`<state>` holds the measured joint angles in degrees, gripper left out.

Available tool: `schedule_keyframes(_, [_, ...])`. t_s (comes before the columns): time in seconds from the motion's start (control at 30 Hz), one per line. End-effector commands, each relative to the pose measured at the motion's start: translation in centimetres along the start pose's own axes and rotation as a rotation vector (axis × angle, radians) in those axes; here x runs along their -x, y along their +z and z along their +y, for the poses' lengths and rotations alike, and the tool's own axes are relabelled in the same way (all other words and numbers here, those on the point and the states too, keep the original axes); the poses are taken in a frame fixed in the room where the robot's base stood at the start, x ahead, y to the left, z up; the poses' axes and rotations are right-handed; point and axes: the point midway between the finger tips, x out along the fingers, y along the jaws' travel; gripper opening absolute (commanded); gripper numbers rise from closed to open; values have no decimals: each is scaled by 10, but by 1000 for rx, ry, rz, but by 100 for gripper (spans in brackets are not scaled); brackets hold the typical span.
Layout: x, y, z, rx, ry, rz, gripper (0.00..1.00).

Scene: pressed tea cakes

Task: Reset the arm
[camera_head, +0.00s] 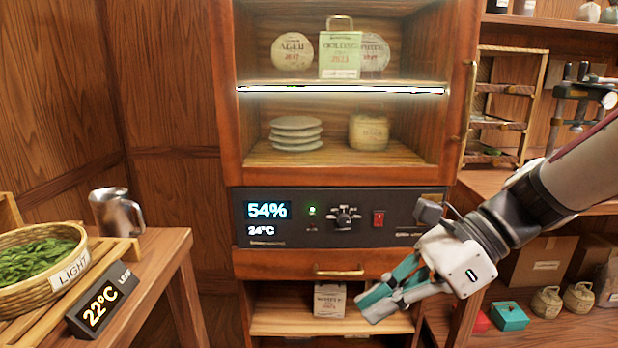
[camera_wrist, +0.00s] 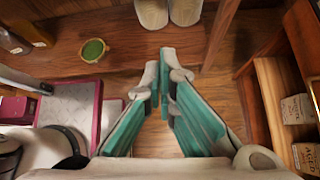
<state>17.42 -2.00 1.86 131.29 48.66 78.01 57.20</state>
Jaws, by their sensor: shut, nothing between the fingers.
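My gripper (camera_head: 372,304) comes in from the right in the head view, in front of the cabinet's lower part and below its control panel. Its teal fingers are together and hold nothing. In the wrist view my gripper (camera_wrist: 165,75) points over the wooden floor, with the fingertips close together and nothing between them. The cabinet (camera_head: 228,130) stands in the middle of the head view. Part of its lower shelf is hidden behind my gripper.
The control panel (camera_head: 390,218) reads 54% and 24°C. A wicker basket of leaves (camera_head: 62,278) and a metal pitcher (camera_head: 118,213) stand on the left table (camera_head: 165,262). A package (camera_head: 330,300) sits on the lower shelf. Right shelving holds a teal box (camera_head: 509,317).

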Motion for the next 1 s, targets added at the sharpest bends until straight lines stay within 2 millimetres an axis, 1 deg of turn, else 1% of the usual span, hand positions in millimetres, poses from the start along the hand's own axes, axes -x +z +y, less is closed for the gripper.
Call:
schedule_keyframes(0.03, [-1, 1, 22, 133, 23, 67, 0])
schedule_keyframes(0.1, [0, -4, 50, 316, 65, 158, 0])
schedule_keyframes(0.17, [1, -10, 72, 470, 105, 233, 0])
schedule_keyframes(0.2, [3, -15, 86, 572, 135, 283, 0])
schedule_keyframes(0.3, [10, -30, 117, 818, 216, 403, 0])
schedule_keyframes(0.4, [19, -46, 141, 1033, 301, 509, 0])
schedule_keyframes(0.5, [28, -60, 157, 1197, 378, 591, 0])
schedule_keyframes(0.6, [36, -72, 169, 1330, 447, 660, 0])
schedule_keyframes(0.83, [55, -96, 187, 1579, 602, 796, 0])
schedule_keyframes(1.0, [73, -74, 185, 1582, 582, 812, 0])
